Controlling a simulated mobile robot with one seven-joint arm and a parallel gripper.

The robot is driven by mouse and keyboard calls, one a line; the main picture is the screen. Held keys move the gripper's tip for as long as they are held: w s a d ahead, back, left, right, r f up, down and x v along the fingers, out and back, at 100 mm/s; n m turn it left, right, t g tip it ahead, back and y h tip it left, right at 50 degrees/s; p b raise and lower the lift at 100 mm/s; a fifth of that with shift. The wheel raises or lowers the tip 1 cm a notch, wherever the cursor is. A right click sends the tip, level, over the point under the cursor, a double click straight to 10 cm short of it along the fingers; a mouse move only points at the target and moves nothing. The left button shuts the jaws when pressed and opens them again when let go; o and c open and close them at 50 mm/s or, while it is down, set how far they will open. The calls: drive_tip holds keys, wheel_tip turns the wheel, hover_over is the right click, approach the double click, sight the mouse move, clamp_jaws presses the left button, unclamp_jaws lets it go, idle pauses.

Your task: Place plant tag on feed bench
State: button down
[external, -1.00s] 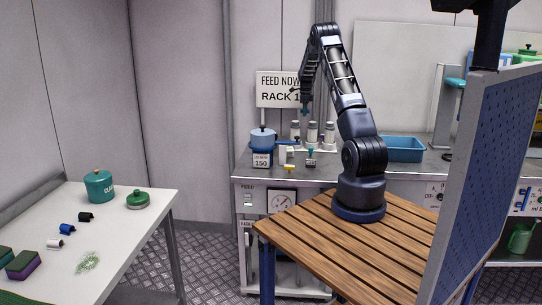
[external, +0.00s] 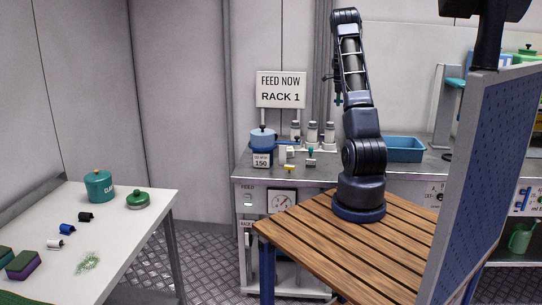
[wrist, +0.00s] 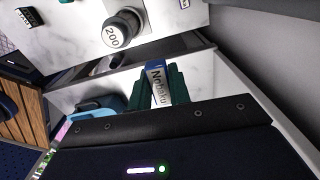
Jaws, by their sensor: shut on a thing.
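In the wrist view, my gripper (wrist: 160,76) is shut on a small white and blue plant tag (wrist: 157,88) with lettering on it, held between two dark green fingers. In the external view, my gripper (external: 337,92) is small and dark, raised above the back bench beside my arm. The tag cannot be made out there. The grey bench along the back wall, with FEED on its front panel, looks like the feed bench (external: 340,174). The held tag is apart from its top.
On the bench stand a blue pot (external: 263,139), a 150 label block (external: 262,160), several shakers (external: 312,133), small stamp-like items (external: 310,157) and a blue tray (external: 404,149). A FEED NOW RACK 1 sign (external: 281,89) stands behind. A blue pegboard panel (external: 490,170) rises at right.

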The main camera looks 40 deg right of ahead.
drive_tip(key=s+d+r, duration=0.1)
drive_tip(key=s+d, duration=0.2)
drive_tip(key=s, duration=0.7)
drive_tip(key=s+d+r, duration=0.2)
drive_tip(key=s+d, duration=0.1)
drive_tip(key=s, duration=0.7)
drive_tip(key=shift+n, duration=0.3)
wheel_tip(320, 180, down, 20)
drive_tip(key=shift+d+f, duration=0.1)
drive_tip(key=shift+d, duration=0.05)
drive_tip(key=shift+f, duration=0.15)
drive_tip(key=c, duration=1.3)
unclamp_jaws()
wheel_tip(320, 180, up, 12)
drive_tip(key=shift+r, duration=0.25)
